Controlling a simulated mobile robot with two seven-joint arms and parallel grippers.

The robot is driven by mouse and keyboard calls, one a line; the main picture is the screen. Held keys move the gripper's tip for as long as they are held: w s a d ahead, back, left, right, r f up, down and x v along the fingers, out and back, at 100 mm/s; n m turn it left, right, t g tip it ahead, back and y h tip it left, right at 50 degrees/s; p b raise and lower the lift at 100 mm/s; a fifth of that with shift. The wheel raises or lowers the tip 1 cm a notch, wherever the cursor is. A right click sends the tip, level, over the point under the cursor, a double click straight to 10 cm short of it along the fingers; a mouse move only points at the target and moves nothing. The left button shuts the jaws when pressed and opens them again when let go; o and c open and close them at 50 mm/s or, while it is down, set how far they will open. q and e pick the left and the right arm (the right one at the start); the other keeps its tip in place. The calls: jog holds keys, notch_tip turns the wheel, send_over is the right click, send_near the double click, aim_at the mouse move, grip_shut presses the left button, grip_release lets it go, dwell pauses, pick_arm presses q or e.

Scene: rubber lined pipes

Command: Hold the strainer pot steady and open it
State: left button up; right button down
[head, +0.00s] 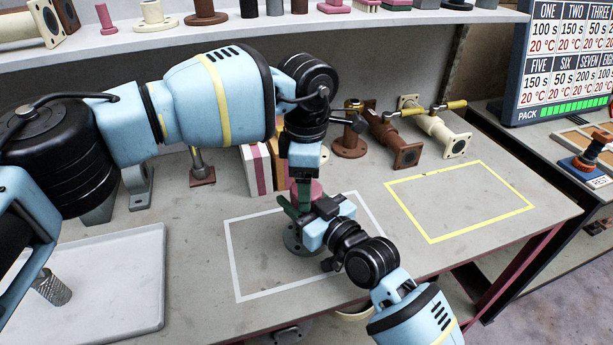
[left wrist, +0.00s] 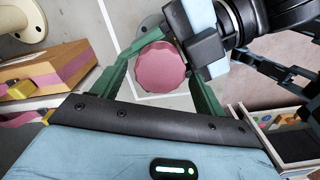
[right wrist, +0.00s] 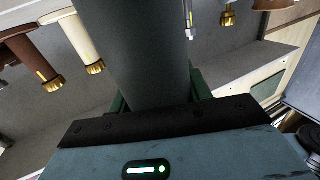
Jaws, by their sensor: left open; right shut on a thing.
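The strainer pot stands upright inside the white-outlined rectangle on the bench. Its round grey foot (head: 296,240) shows in the head view, and its dark grey body (right wrist: 135,50) fills the middle of the right wrist view. Its pink knobbed cap (head: 312,188) is on top and shows from above in the left wrist view (left wrist: 160,70). My right gripper (head: 292,208) is shut on the body just below the cap. My left gripper (left wrist: 163,48) is above, pointing down, open with one finger on each side of the cap. Contact with the cap cannot be told.
A pale tray (head: 120,270) with a perforated metal cylinder (head: 52,288) lies at the left. Boxes (head: 257,168) stand behind the pot. Pipe fittings (head: 392,138) line the back. The yellow-outlined rectangle (head: 460,198) at the right is empty. A shelf (head: 180,42) runs above the back.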

pick_arm(q)
jog(key=c, duration=0.9)
jog(key=o, duration=1)
jog(key=shift+r, duration=2.25)
pick_arm(e)
jog(key=c, duration=0.6)
grip_release()
pick_arm(q)
jog(key=shift+f, duration=0.1)
pick_arm(e)
jog(key=shift+v, duration=3.9)
